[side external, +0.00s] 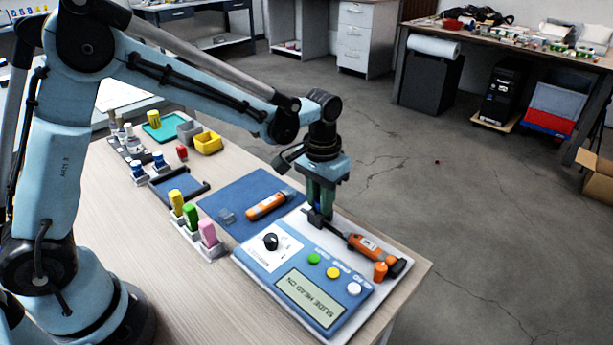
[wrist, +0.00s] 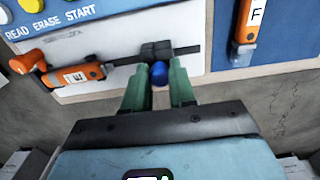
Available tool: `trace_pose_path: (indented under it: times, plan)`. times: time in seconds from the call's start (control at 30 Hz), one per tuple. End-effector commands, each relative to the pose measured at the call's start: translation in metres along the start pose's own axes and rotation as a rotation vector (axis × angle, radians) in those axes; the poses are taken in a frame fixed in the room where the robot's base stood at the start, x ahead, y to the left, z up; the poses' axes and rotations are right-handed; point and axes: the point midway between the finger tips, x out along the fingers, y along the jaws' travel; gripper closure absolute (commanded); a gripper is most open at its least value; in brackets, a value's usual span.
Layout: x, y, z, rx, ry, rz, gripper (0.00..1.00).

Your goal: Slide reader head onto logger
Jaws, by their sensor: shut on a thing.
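The black reader head (side external: 317,221) sits on a dark rail at the back of the reader unit (side external: 345,318); it also shows in the wrist view (wrist: 156,51). A blue knob (wrist: 158,73) is on its near side. My gripper (side external: 320,208) points down with its green fingers on either side of the knob, shut on the head. The orange logger (side external: 368,247), marked E in the wrist view (wrist: 76,77), lies in line with the head. A stretch of thin dark bar separates them, so they are apart. The unit's screen (side external: 311,298) reads "SLIDE HEAD ON".
An orange knob (side external: 380,271) stands beside logger E. A second orange logger (side external: 266,206), marked F in the wrist view (wrist: 247,22), lies on the blue mat (side external: 229,198). Green, yellow and pink capped items (side external: 190,217) stand left of the unit. The table's edge is close behind the rail.

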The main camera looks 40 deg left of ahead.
Motion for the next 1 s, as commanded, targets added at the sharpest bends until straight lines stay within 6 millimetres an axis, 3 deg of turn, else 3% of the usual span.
trace_pose_path:
  times: [1.0]
  plan:
    - [0.000,0.028,-0.001,0.001,0.001,0.001,0.92]
